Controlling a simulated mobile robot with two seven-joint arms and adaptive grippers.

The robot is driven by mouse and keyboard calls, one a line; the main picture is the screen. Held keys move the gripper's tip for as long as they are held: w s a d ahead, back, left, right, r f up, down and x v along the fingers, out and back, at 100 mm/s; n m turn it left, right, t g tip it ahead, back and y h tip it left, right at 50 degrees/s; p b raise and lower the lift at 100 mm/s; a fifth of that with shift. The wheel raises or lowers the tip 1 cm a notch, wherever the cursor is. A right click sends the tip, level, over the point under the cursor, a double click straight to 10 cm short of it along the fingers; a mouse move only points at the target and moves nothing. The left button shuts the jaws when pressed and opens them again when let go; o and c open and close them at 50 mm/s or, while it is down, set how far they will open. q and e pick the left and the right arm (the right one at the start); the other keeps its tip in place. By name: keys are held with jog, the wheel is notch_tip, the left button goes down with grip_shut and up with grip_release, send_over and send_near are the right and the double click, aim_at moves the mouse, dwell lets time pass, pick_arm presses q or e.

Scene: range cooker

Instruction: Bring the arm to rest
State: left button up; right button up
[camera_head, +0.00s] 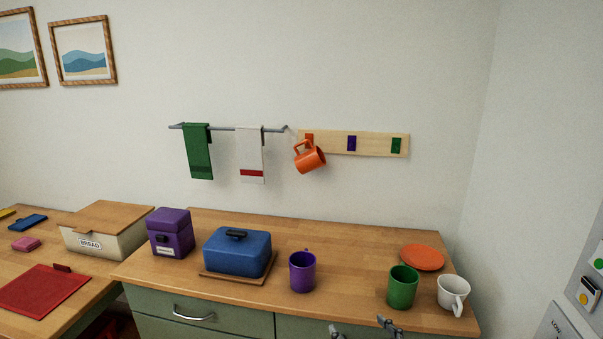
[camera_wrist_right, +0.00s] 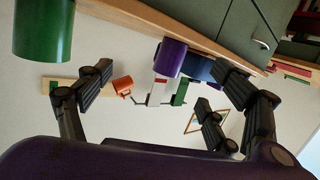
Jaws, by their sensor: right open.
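My right gripper (camera_head: 363,326) shows only by its dark fingertips at the bottom edge of the head view, in front of the counter. In the right wrist view the right gripper (camera_wrist_right: 160,78) is open, its dark fingers spread wide with nothing held between them. The wrist picture is upside down. The rest of the right arm is out of the head view. My left gripper is not in view.
The counter (camera_head: 340,240) holds a purple mug (camera_head: 302,272), green mug (camera_head: 403,287), white mug (camera_head: 453,294), orange plate (camera_head: 422,257), blue butter dish (camera_head: 237,251) and purple canister (camera_head: 171,233). An orange mug (camera_head: 311,157) hangs from the hook board (camera_head: 375,144).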

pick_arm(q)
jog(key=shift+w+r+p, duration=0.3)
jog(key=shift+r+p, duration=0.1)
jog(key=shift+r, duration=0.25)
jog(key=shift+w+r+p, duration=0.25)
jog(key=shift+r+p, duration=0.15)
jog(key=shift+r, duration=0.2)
pick_arm(e)
jog(key=s+d+f+m+g+h, duration=0.1)
jog(key=s+d+f+g, duration=0.1)
jog(key=s+f, duration=0.5)
jog(key=s+d+f+m+g+h, duration=0.2)
jog(key=s+f, duration=0.6)
jog(key=s, duration=0.9)
jog(key=s+d+f+m+g+h, duration=0.1)
jog(key=s+d+f, duration=0.1)
jog(key=s+f, duration=0.6)
jog(key=s, duration=0.5)
jog(key=shift+d+f+m+g+h, duration=0.2)
jog(key=shift+f+m+g+h, duration=0.05)
jog(key=shift+m+g+h, duration=0.15)
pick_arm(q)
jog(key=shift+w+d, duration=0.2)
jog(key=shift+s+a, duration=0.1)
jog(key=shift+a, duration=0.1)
